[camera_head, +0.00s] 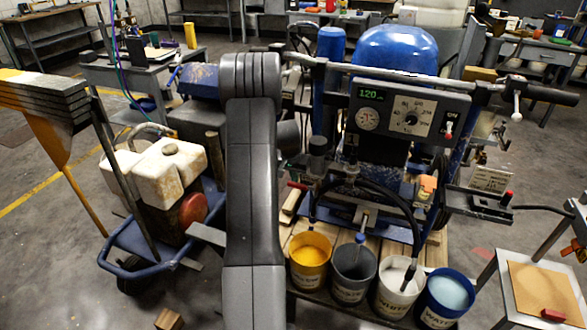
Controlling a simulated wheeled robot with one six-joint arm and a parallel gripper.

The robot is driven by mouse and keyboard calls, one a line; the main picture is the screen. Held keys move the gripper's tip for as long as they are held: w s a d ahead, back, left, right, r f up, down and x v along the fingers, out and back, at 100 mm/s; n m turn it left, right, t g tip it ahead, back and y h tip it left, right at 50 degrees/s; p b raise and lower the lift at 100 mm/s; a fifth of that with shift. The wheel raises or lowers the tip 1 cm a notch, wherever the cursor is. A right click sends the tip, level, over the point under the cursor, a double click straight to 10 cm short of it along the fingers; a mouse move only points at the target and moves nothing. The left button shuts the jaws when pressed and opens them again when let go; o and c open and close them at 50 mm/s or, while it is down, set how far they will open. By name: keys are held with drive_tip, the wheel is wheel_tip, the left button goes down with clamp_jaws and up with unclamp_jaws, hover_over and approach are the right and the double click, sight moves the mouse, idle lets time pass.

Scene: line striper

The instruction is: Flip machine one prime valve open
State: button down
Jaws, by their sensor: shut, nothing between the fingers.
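A blue line striper (395,50) stands upright in the centre right, with a grey control panel (397,108) carrying a lit green display, a round gauge, a dial and a red-tipped switch. I cannot read a "machine one" label. A small red lever (297,185) shows low on the striper's left side, just right of my arm. I cannot tell if it is the prime valve or which way it is set. My grey arm rises through the middle and hides part of the striper's left side. I cannot make out my gripper's fingers.
Yellow (310,258), grey (352,275), white (398,290) and blue (446,298) buckets stand on a pallet in front of the striper. A blue cart (150,262) with white containers stands left. A small table (540,290) stands front right.

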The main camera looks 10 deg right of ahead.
sight(290, 186)
drive_tip(key=shift+w+d+f, duration=0.1)
drive_tip(key=shift+f, duration=0.45)
drive_tip(key=shift+f, duration=0.1)
drive_tip(key=f+h+b, duration=0.1)
drive_tip(key=b, duration=0.1)
drive_tip(key=f+g+h+b, duration=0.1)
drive_tip(key=b, duration=0.1)
drive_tip(key=a+f+g+h+b, duration=0.1)
drive_tip(key=b, duration=0.1)
drive_tip(key=shift+w+f+n, duration=0.1)
drive_tip(key=shift+w+n, duration=0.2)
drive_tip(key=shift+w, duration=0.05)
drive_tip(key=f+g+h+b, duration=0.1)
drive_tip(key=b, duration=0.1)
drive_tip(key=shift+a+f+h+b, duration=0.1)
drive_tip(key=shift+h+b, duration=0.3)
drive_tip(key=s+d+f+n+g+h+b, duration=0.1)
drive_tip(key=s+d+f+g+h+b, duration=0.1)
drive_tip(key=f+h+b, duration=0.4)
drive_tip(key=shift+d+f+n+g+h+b, duration=0.25)
drive_tip(key=shift+d+g+h+b, duration=0.45)
drive_tip(key=shift+b, duration=1.75)
drive_tip(key=shift+a, duration=0.1)
